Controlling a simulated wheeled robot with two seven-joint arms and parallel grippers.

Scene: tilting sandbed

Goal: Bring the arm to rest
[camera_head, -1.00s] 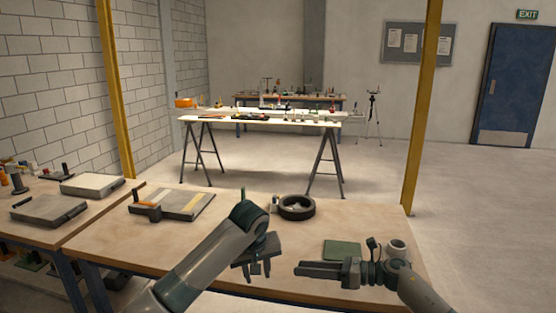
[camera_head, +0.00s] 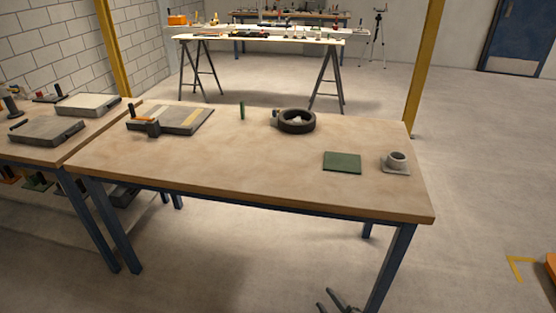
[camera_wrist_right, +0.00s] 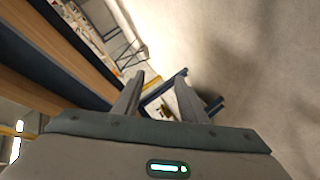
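My right gripper (camera_head: 337,301) shows only at the bottom edge of the head view, low in front of the table and below its top. Its fingertips are apart. In the right wrist view the two fingers (camera_wrist_right: 160,84) stand apart with nothing between them, so it is open and empty. The rest of my right arm is outside the head view. My left arm and left gripper are in neither view now.
The wooden table (camera_head: 240,175) carries a dark ring-shaped tray (camera_head: 297,128), a green pad (camera_head: 342,168), a grey cup-like piece (camera_head: 396,160), a small green upright piece (camera_head: 242,110) and a flat board (camera_head: 190,120). Open floor (camera_head: 480,200) lies to the right.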

